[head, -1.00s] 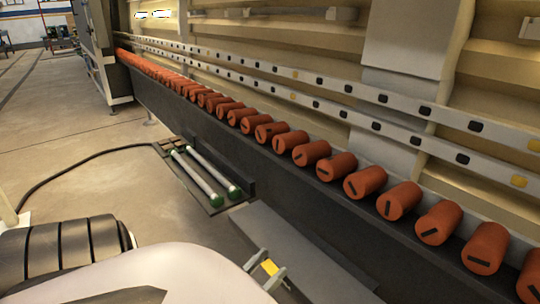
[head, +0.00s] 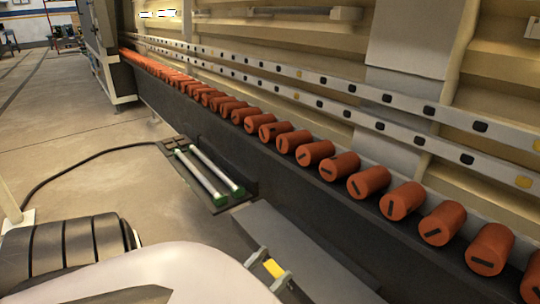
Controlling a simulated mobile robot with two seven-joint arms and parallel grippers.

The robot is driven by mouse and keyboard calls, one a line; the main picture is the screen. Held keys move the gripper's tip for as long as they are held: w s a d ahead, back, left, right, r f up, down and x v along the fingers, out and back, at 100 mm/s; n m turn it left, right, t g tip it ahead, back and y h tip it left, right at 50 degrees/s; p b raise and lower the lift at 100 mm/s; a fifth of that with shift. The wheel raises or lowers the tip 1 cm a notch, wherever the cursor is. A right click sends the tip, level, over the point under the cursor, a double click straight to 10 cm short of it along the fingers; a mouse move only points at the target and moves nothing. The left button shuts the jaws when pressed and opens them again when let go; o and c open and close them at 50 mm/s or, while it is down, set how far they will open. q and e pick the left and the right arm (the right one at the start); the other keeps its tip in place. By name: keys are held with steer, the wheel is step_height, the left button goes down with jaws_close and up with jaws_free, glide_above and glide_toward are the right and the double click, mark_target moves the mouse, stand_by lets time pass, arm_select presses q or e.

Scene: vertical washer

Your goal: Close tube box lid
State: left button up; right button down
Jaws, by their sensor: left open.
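Two pale tubes with green ends (head: 211,172) lie side by side in a dark open tray (head: 218,208) low at the foot of the machine. No cover lies over them. A long grey flat panel (head: 290,240) extends from near the tray toward the lower right; I cannot tell if it is the lid. My left gripper (head: 272,268) is at the bottom centre, with its fingers apart and a yellow patch showing between them. It is near the panel's left edge; I cannot tell if it touches. My right gripper is not in view.
A long row of orange rollers (head: 315,153) runs along the machine above a dark beam (head: 150,98). A black cable (head: 80,165) crosses the floor to the tray. The concrete floor (head: 120,190) at the left is mostly clear.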

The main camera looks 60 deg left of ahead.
arm_select(q)
steer(key=s+f+p, duration=0.1)
steer(key=s, duration=1.3)
steer(key=shift+s+d+f+p, duration=0.3)
steer(key=shift+d+p, duration=0.1)
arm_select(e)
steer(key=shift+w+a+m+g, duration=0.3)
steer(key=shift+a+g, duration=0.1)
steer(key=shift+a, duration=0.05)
